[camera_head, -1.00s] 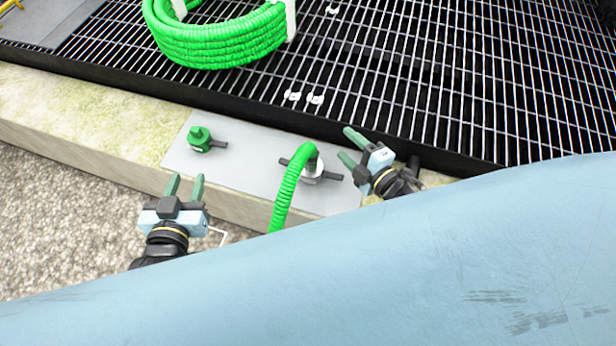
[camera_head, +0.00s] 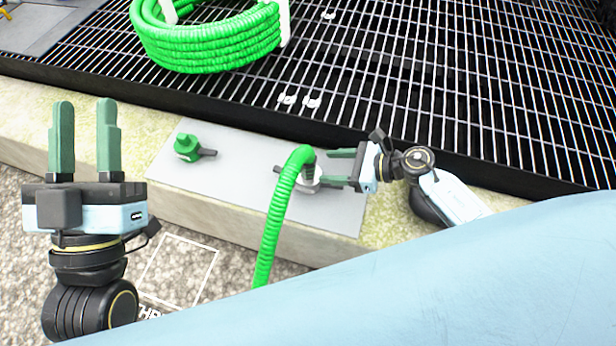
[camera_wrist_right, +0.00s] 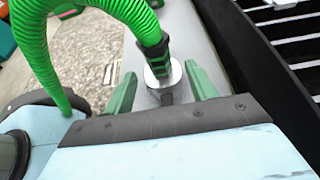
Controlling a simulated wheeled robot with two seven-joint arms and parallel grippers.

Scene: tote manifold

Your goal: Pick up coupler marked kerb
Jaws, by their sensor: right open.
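A green ribbed hose (camera_head: 278,215) ends in a dark coupler on a silver round fitting (camera_head: 308,180), which stands on the grey plate on the kerb. The right wrist view shows the black and green coupler end (camera_wrist_right: 154,52) seated on the fitting. No "kerb" marking is legible. My right gripper (camera_head: 335,167) is open, coming from the right, with its fingertips close to the fitting. In the right wrist view its fingers (camera_wrist_right: 160,73) lie on either side of the fitting with gaps. My left gripper (camera_head: 83,105) is open and empty, over the kerb's left part.
A green capped fitting (camera_head: 187,147) with a dark handle stands on the left of the grey plate (camera_head: 235,165). A coiled green hose (camera_head: 205,45) lies on the metal grating (camera_head: 420,80) behind. A large pale blue surface covers the lower right.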

